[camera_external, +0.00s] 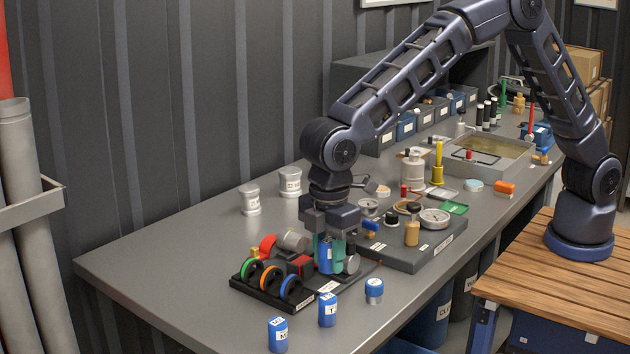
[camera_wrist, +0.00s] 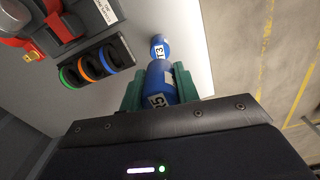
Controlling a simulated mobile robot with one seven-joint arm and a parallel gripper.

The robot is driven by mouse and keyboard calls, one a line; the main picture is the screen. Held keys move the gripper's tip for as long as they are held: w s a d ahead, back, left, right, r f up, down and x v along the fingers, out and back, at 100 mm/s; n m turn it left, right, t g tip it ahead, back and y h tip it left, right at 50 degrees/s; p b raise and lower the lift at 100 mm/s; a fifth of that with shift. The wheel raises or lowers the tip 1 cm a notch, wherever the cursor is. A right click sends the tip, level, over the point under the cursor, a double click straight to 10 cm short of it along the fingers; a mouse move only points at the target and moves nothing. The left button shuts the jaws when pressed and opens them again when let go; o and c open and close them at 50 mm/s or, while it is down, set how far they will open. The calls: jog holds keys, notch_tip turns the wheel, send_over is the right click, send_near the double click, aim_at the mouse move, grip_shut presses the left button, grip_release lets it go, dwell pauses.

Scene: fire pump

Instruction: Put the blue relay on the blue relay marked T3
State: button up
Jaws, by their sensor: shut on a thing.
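My gripper (camera_external: 329,250) points down over the near part of the grey bench, its green fingers shut on a blue relay (camera_external: 326,257). In the wrist view my gripper (camera_wrist: 158,88) holds this blue relay (camera_wrist: 160,78) between its fingertips; its white label is partly readable and ends in 5. The blue relay marked T3 (camera_wrist: 160,46) shows just beyond the held one in the wrist view. In the external view a blue relay with a label starting with T (camera_external: 327,310) stands upright near the bench's front edge, lower than the held relay and apart from it.
Another blue relay (camera_external: 277,335) stands at the front edge, and a short blue one (camera_external: 374,291) stands to the right. A black holder with green, orange and blue rings (camera_external: 270,287) lies left of my gripper. A grey board with gauges (camera_external: 405,250) lies behind it.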

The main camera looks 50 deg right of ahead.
aim_at(329, 240)
jog(key=shift+f, duration=2.85)
jog(key=o, duration=1)
jog(key=shift+f, duration=0.1)
notch_tip(329, 240, up, 12)
jog(key=shift+r, duration=0.1)
